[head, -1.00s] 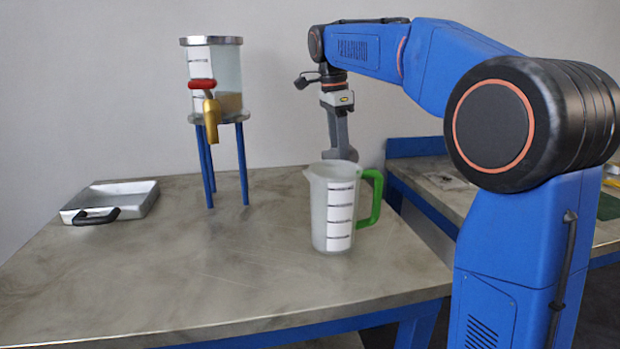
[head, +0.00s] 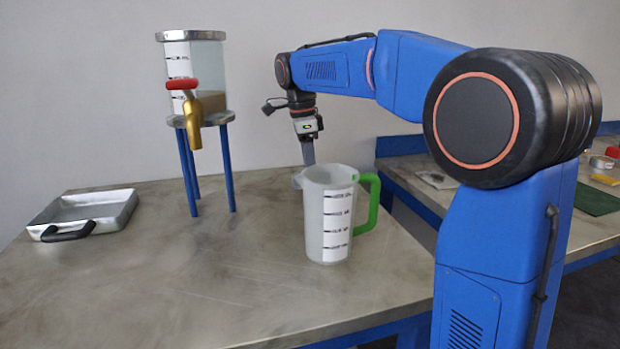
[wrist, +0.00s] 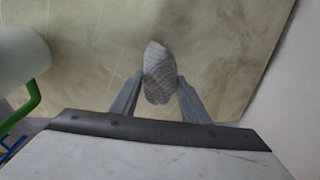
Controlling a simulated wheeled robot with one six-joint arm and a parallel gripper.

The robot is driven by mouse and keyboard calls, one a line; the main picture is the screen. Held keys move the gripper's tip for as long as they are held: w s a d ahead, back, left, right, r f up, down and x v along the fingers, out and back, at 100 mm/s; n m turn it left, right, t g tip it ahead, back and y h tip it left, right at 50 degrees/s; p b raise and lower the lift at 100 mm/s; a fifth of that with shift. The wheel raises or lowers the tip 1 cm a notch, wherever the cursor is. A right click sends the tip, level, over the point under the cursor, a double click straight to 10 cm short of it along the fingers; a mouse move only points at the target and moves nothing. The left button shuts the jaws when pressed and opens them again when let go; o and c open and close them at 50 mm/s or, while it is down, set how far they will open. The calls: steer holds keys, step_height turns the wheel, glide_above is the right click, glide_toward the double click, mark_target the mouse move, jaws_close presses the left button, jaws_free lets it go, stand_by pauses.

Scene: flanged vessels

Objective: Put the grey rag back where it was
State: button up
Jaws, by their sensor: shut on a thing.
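The grey rag (wrist: 159,72) is a small, textured, bunched cloth between the two fingers of my gripper (wrist: 156,88) in the wrist view. The gripper is shut on it. The wrist view shows bare tabletop around the rag; whether the rag touches it I cannot tell. In the head view my gripper (head: 304,172) points down behind the measuring jug (head: 322,215), which hides the fingertips' lower part. A bit of pale grey at the jug's rim may be the rag or a finger.
The clear jug with a green handle (head: 372,203) stands at the table's right part. A tank with a brass tap (head: 193,118) stands on blue legs. A metal tray (head: 118,213) is at left. The front of the table (head: 190,270) is clear. A second bench (head: 480,205) is at right.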

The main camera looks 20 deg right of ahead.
steer(key=shift+f, duration=1.25)
steer(key=o, duration=1)
steer(key=r, duration=0.4)
steer(key=a+r, duration=0.1)
steer(key=r, duration=0.7)
steer(key=shift+w+a, duration=0.1)
steer(key=shift+a, duration=0.1)
